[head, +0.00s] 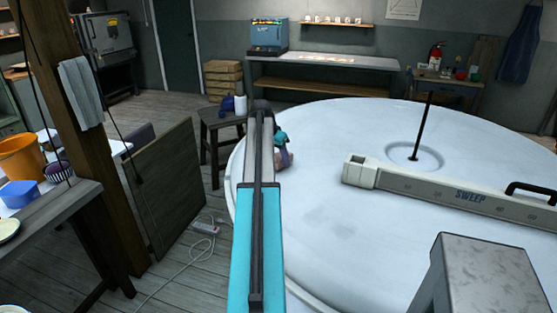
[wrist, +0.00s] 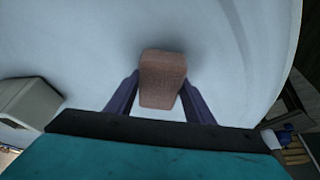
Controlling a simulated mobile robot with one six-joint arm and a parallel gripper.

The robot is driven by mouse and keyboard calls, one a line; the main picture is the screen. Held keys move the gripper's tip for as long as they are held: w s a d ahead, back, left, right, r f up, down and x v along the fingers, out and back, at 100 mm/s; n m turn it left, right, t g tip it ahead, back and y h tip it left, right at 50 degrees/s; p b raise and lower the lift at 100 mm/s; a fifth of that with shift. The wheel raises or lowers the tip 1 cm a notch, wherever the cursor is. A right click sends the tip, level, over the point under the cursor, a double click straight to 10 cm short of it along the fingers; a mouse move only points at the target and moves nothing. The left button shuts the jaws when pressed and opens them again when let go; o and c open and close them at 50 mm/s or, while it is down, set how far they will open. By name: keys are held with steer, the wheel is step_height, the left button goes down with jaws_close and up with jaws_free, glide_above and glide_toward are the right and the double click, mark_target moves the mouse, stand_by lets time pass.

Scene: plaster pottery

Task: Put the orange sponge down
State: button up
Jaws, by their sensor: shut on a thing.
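The orange sponge (wrist: 162,80) shows in the wrist view as a dull orange-brown block. My gripper (wrist: 161,77) is shut on it, with one purple finger on each side. Below it lies the big round white surface (head: 340,215), and a soft dark shadow lies close around the sponge's far end. Whether the sponge touches the surface I cannot tell. In the head view my gripper (head: 284,158) is at the left part of the white surface, and my arm hides most of it and the sponge.
A long white bar marked SWEEP (head: 450,193) lies across the right of the round surface, near a dark upright rod (head: 423,125). A dark stool (head: 220,122) stands just beyond the left edge. The middle of the white surface is clear.

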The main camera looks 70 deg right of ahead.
steer(key=shift+f, duration=0.6)
steer(key=shift+f, duration=0.2)
steer(key=o, duration=1)
steer(key=shift+c, duration=0.2)
steer(key=shift+r, duration=0.2)
steer(key=b+v, duration=0.1)
steer(key=v, duration=1.1)
steer(key=shift+b, duration=0.4)
steer(key=shift+w, duration=0.1)
